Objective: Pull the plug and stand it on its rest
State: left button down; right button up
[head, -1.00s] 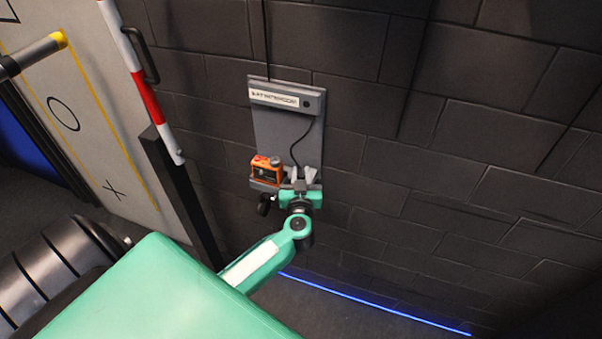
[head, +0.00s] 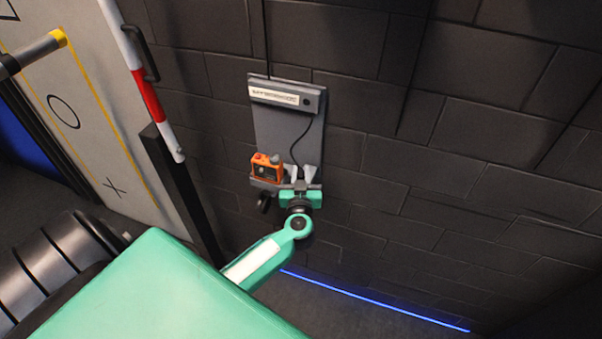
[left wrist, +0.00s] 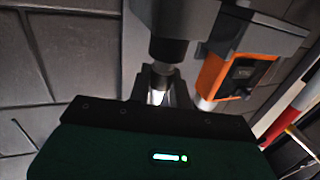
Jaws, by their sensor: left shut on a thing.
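My left gripper (head: 302,173) is at the lower edge of a grey wall panel (head: 278,128), its light fingers pointing at the panel. It is shut on the plug. A black cable (head: 296,140) runs down the panel to between the fingers. In the left wrist view, a dark cylindrical part of the plug (left wrist: 168,50) rises from between the fingers (left wrist: 160,88) toward a grey block (left wrist: 190,16). The fingers and wrist hide much of the plug in the head view. I cannot tell which part is its rest. My right gripper is not in view.
An orange device (head: 266,167) sits at the panel's lower left, close beside my left gripper; it also shows in the left wrist view (left wrist: 236,72). A red and white pole (head: 148,92) stands left. The dark brick wall (head: 450,160) to the right is clear.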

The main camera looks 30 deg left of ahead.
pick_arm(q)
jog(key=shift+f, duration=0.3)
jog(key=c, duration=1.2)
grip_release()
